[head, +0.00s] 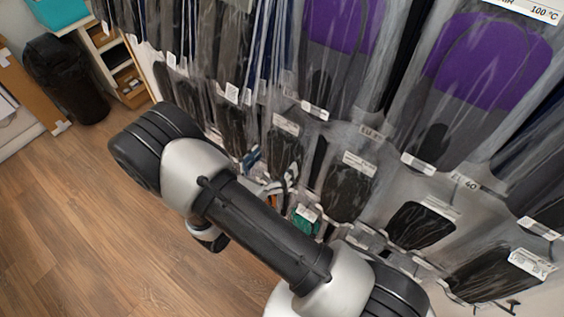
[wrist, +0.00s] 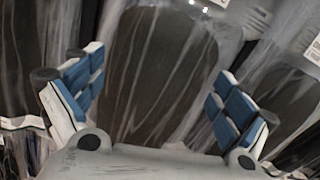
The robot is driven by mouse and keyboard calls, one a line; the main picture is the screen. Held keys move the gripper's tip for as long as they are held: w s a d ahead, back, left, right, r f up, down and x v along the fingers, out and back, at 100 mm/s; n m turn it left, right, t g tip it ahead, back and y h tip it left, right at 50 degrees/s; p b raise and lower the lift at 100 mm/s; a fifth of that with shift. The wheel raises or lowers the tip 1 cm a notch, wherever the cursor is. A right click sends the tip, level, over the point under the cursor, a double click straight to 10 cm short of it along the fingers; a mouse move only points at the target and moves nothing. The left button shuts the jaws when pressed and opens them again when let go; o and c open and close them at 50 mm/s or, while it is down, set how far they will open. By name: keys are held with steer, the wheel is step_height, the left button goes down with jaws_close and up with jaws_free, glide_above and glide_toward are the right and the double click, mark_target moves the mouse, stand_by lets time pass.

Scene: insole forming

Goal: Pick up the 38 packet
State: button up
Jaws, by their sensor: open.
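Clear packets with dark insoles hang in rows on the wall rack. One size label (head: 370,132) in the head view seems to begin "EU 3", but its last digit is unclear, so I cannot tell for sure which is the 38 packet. In the wrist view my gripper (wrist: 157,78) is open, its blue-padded fingers spread to either side of a dark insole packet (wrist: 160,62). The packet lies ahead of the fingers; whether they touch its wrap is unclear. In the head view my arm partly hides the gripper among the lower packets.
An "EU 40" label (head: 465,182) sits right of the other size label. Large purple-and-grey insole packets (head: 490,60) hang above. A black bin (head: 66,80) and a shelf unit (head: 118,62) stand at far left. The wooden floor (head: 90,220) at left is clear.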

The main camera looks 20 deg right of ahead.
steer(key=shift+w+d, duration=0.4)
steer(key=shift+d, duration=0.15)
steer(key=shift+r, duration=0.1)
steer(key=shift+c, duration=0.5)
steer(key=c, duration=1.1)
